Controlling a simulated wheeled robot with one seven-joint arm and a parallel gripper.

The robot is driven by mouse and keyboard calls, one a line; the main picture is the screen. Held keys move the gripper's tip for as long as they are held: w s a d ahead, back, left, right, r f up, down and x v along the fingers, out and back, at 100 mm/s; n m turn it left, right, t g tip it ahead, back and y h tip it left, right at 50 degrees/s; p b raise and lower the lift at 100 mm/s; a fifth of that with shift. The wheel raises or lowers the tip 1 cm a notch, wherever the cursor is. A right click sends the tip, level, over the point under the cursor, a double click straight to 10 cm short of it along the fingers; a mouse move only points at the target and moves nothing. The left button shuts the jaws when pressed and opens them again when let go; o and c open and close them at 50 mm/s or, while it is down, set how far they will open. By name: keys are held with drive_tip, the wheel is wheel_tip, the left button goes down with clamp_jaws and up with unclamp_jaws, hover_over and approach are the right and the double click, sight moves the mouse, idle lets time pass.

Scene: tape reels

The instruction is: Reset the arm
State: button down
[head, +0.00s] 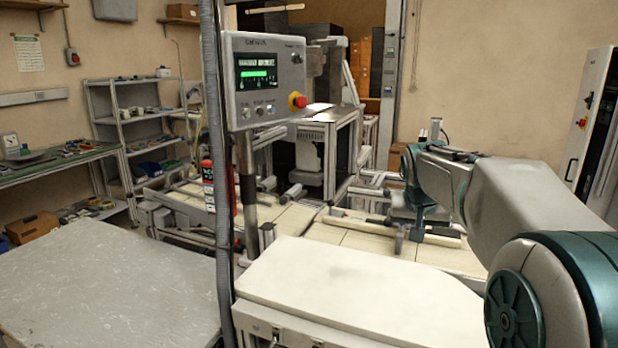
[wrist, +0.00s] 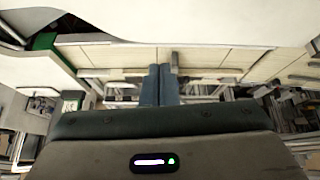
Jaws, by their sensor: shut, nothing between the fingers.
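My arm reaches in from the right side of the head view. My gripper (head: 416,236) hangs at its far end, pointing down in front of the cream conveyor panels (head: 352,238). In the wrist view my gripper (wrist: 160,70) shows its two blue-grey fingers side by side, closed together with nothing held. I cannot tell from the head view how close the fingertips are to the panels.
A white-topped cabinet (head: 350,290) stands in front, with a grey table (head: 105,290) to its left. A control panel with a red button (head: 265,80) rises on a post at centre. A shelf rack (head: 135,115) stands at back left.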

drive_tip(key=s+a+f+n+g, duration=0.1)
drive_tip(key=s+f, duration=0.3)
drive_tip(key=s, duration=0.5)
drive_tip(key=s+a+f+n+g+y, duration=0.1)
drive_tip(key=s+a+f, duration=0.3)
drive_tip(key=s, duration=0.5)
drive_tip(key=s+a+f+n+y, duration=0.1)
drive_tip(key=s+a+f, duration=0.2)
drive_tip(key=s, duration=0.6)
wheel_tip(320, 180, down, 2)
drive_tip(key=shift+s+f+g, duration=0.15)
drive_tip(key=shift+s+g, duration=0.15)
drive_tip(key=shift+g, duration=0.1)
